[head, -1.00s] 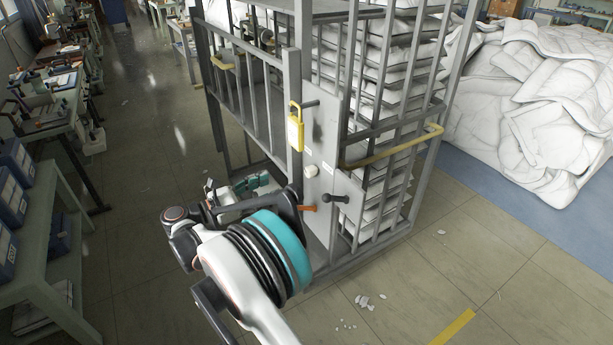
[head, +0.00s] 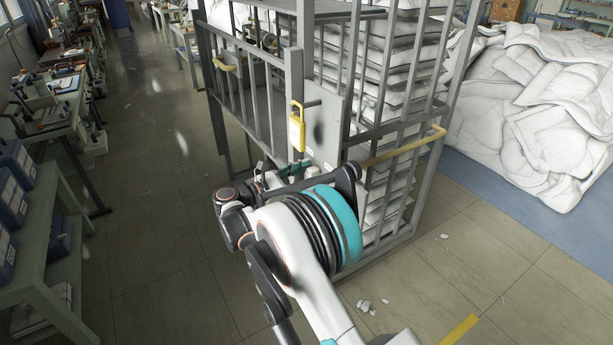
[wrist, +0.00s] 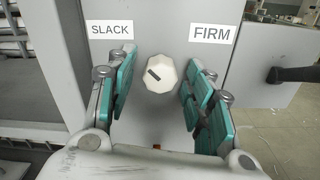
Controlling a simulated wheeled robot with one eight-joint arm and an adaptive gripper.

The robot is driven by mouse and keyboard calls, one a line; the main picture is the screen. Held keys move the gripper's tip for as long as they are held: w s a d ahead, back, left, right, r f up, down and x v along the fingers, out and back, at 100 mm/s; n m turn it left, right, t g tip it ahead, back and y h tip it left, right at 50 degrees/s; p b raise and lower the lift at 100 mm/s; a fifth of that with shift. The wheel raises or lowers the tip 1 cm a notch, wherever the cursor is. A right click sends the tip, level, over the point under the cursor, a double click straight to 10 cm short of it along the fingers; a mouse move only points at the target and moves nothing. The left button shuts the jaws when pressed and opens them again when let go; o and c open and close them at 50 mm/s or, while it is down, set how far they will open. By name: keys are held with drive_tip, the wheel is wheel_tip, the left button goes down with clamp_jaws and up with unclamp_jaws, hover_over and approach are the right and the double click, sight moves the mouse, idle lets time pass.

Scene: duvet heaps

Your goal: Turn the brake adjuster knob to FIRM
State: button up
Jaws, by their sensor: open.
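The brake adjuster knob (wrist: 160,74) is a white faceted dial on a grey plate in the wrist view. Its dark pointer mark lies toward the upper left, on the SLACK side. The SLACK label (wrist: 110,29) is above left of it and the FIRM label (wrist: 213,33) above right. My gripper (wrist: 160,88) is open, its teal-padded fingers left and right of the knob with gaps on both sides. In the head view my arm covers the knob, and only part of my gripper (head: 272,176) shows beside the cage's plate.
The plate belongs to a grey barred cage trolley (head: 300,95) holding stacked white bedding. A dark handle (wrist: 290,74) sticks out right of the FIRM label. White duvets (head: 540,110) are heaped at right; a bench (head: 50,220) stands left.

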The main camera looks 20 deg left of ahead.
drive_tip(key=c, duration=1.1)
drive_tip(key=shift+m, duration=0.4)
drive_tip(key=m+b, duration=0.2)
drive_tip(key=m, duration=0.1)
drive_tip(key=shift+m, duration=0.4)
drive_tip(key=m+b, duration=0.1)
drive_tip(key=m, duration=0.3)
drive_tip(key=shift+m, duration=0.3)
drive_tip(key=m+b, duration=0.1)
drive_tip(key=m, duration=0.3)
drive_tip(key=shift+m+b, duration=0.55)
drive_tip(key=shift+m, duration=1.95)
